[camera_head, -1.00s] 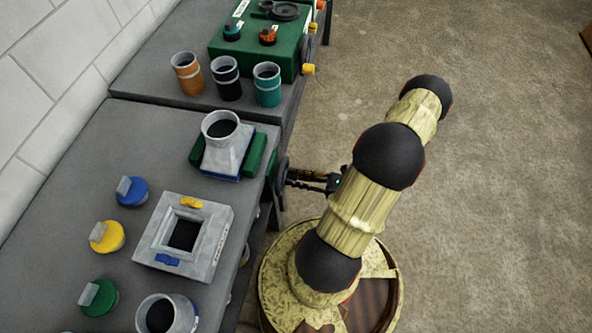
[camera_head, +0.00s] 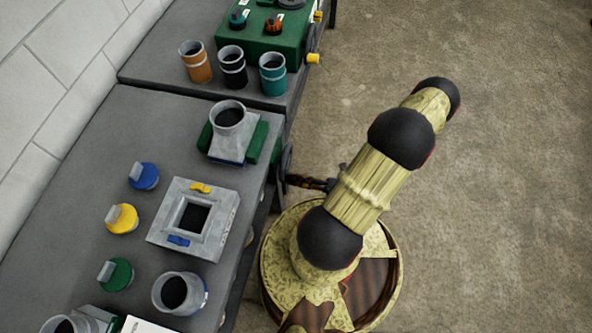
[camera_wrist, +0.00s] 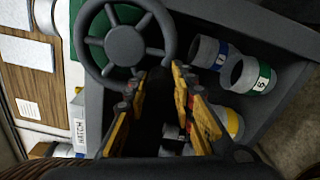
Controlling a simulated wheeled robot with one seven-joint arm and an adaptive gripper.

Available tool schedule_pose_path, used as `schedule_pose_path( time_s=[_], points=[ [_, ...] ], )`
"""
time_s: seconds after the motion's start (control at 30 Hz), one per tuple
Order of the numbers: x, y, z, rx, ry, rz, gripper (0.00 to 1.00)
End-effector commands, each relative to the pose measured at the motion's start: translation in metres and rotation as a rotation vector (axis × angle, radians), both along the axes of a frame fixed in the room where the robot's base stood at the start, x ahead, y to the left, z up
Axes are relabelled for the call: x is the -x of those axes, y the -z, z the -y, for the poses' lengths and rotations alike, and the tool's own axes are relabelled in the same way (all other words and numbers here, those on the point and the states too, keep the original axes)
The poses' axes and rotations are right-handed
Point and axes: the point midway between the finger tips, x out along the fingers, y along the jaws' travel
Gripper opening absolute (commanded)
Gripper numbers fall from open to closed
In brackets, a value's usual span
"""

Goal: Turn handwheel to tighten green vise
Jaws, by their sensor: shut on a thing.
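The green vise (camera_head: 262,143) stands at the right edge of the near bench, with a grey duct fitting (camera_head: 233,147) between its jaws. Its dark handwheel (camera_head: 286,161) is on the bench's front side, seen nearly edge-on. In the wrist view the handwheel (camera_wrist: 125,42) shows its spokes and round hub. My gripper (camera_head: 293,180) is at the wheel's lower side. In the wrist view my gripper (camera_wrist: 156,82) has its yellow fingers on either side of a dark part at the wheel's rim, likely its handle. The exact contact is hidden between the fingers.
A square grey flanged piece (camera_head: 162,227) and blue, yellow and green knobbed caps (camera_head: 121,219) lie on the bench. Three cups (camera_head: 232,68) and a green machine (camera_head: 275,38) stand on the far bench. Labelled cans (camera_wrist: 254,74) sit on a shelf below. The right floor is clear.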

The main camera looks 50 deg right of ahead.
Motion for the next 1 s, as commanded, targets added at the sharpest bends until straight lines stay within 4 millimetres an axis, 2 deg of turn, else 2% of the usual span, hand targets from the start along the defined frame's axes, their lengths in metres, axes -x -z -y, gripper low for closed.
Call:
schedule_pose_path(
  time_s=[0.5, 1.0],
  points=[
    [0.008, -0.021, -0.023, -0.458, -0.002, -0.189, 0.0],
    [0.012, -0.044, -0.031, -0.851, -0.003, -0.35, 0.0]
  ],
)
